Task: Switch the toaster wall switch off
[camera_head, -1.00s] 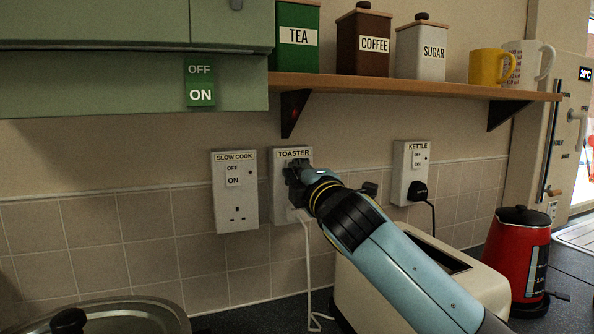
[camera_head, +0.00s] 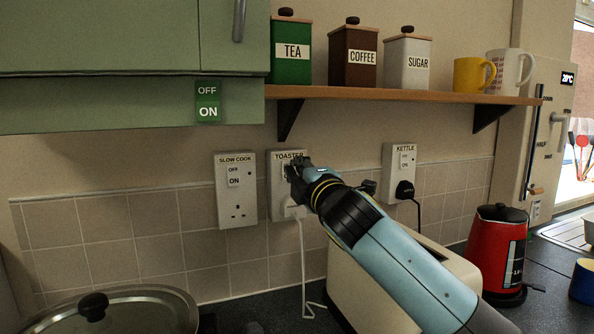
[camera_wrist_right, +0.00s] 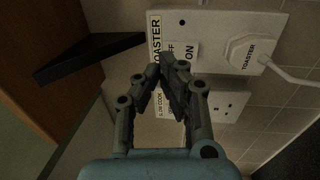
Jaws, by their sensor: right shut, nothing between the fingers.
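The white toaster wall switch (camera_head: 277,205) is on the wall in the head view, with its TOASTER label at the top. My right gripper (camera_head: 294,168) is in front of its upper part and hides most of the rocker. In the right wrist view the rocker (camera_wrist_right: 184,50) shows OFF and ON words beside my shut, empty right gripper (camera_wrist_right: 168,60). Whether the fingertips touch the rocker, I cannot tell. A white plug (camera_wrist_right: 248,54) sits in the socket. The cream toaster (camera_head: 345,285) stands below, partly behind my right arm. My left gripper is not in view.
The slow cook switch (camera_head: 236,205) is left of the toaster switch, the kettle switch (camera_head: 395,172) right. A wooden shelf (camera_head: 400,95) with canisters and mugs runs above. A red kettle (camera_head: 497,250) stands at right, a lidded pot (camera_head: 130,312) at lower left.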

